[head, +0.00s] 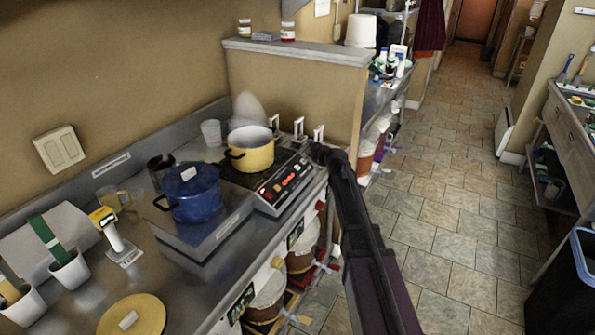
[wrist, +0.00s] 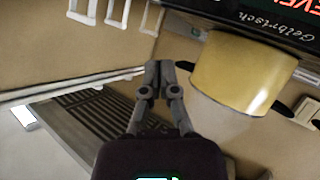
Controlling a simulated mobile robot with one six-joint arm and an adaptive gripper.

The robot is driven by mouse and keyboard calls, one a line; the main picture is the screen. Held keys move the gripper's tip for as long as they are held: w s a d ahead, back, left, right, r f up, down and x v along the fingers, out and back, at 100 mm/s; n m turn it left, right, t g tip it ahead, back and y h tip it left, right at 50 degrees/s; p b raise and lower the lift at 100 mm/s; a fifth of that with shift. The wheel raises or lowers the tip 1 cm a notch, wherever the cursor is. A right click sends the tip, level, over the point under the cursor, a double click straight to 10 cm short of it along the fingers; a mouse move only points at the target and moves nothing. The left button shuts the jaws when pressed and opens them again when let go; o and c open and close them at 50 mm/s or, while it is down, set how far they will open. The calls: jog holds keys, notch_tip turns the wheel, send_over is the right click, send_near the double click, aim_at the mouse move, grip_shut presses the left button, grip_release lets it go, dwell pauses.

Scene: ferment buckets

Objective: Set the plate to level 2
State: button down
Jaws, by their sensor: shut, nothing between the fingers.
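The hot plate (head: 282,188) stands on the steel counter, with red lit marks and small buttons on its sloped front panel. A yellow pot (head: 252,155) with dark handles sits on its top. The level shown is too small to read. My gripper (head: 320,152) is at the right rear of the hot plate, small and dark at the arm's end. In the wrist view my gripper (wrist: 152,78) has its fingertips together and empty, beside the yellow pot (wrist: 236,75). A dark strip with red letters (wrist: 290,72), cut by the frame edge, lies behind the pot.
A blue lidded pot (head: 191,192) stands left of the hot plate. White upright holders (head: 299,128) stand just behind it near my gripper. A low partition wall (head: 297,85) closes the counter's far end. Buckets (head: 268,298) stand below the counter.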

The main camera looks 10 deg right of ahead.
aim_at(297, 165)
jog(key=shift+w+a+f+b, duration=0.35)
jog(key=shift+a+f+b, duration=0.1)
jog(key=shift+f+b, duration=0.5)
jog(key=shift+w+a+f+b, duration=0.3)
jog(key=shift+a+f+b, duration=0.15)
jog(key=shift+f+b, duration=0.55)
jog(key=shift+w+a+f+b, duration=0.4)
jog(key=shift+f+b, duration=0.4)
jog(key=shift+f, duration=0.3)
jog(key=shift+w+a+f+b, duration=0.15)
jog(key=shift+a+f+b, duration=0.25)
jog(key=shift+f+b, duration=0.35)
dwell(0.4)
jog(key=shift+r, duration=0.15)
jog(key=shift+s+d+r+p, duration=0.2)
jog(key=shift+d+r+p, duration=0.15)
jog(key=shift+r+p, duration=0.35)
